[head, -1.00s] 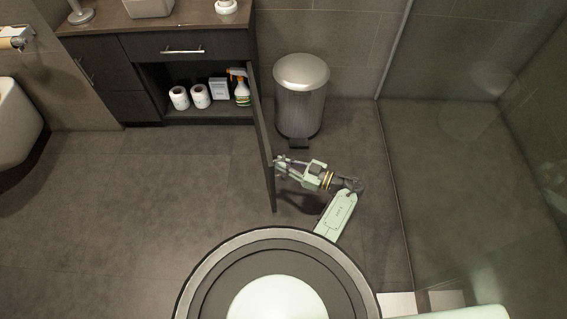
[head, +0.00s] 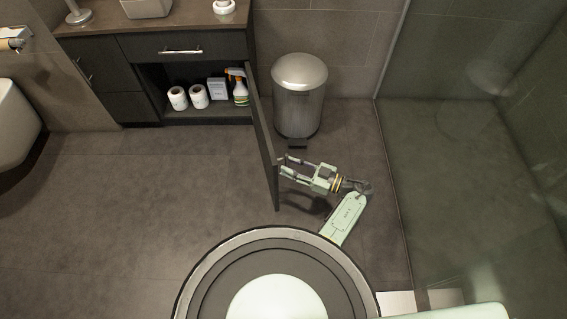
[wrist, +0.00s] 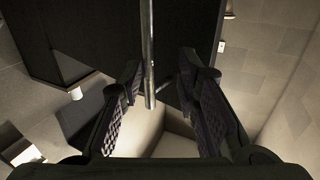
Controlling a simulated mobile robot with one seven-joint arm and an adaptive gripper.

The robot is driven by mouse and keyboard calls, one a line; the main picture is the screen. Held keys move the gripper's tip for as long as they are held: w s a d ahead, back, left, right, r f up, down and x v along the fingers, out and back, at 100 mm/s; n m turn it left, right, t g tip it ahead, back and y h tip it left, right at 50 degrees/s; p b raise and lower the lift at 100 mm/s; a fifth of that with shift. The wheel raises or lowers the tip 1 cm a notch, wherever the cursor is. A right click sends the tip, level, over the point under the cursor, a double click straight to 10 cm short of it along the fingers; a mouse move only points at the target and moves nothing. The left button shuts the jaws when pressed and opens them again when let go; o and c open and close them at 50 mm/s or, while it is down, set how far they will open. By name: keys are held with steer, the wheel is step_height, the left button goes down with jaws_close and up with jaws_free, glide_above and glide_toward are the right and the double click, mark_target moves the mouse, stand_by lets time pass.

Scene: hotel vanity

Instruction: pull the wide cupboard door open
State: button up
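The wide cupboard door (head: 263,140) is dark and stands swung far out from the vanity, seen nearly edge-on in the head view. Its metal bar handle (wrist: 149,55) runs vertically in the wrist view. My gripper (head: 284,166) is on the right of the door, at its outer face near the free edge. In the wrist view my gripper (wrist: 158,78) is open, with a finger on each side of the bar and visible gaps. The open compartment (head: 208,112) shows its contents.
Two paper rolls (head: 178,98), a white box (head: 217,89) and a spray bottle (head: 240,91) stand in the compartment. A metal pedal bin (head: 299,95) stands right of the door. The glass shower panel (head: 450,170) is further right. Floor left of the door is clear.

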steer(key=v, duration=0.8)
steer(key=shift+s+d, duration=0.2)
steer(key=shift+d, duration=0.1)
steer(key=shift+f, duration=0.1)
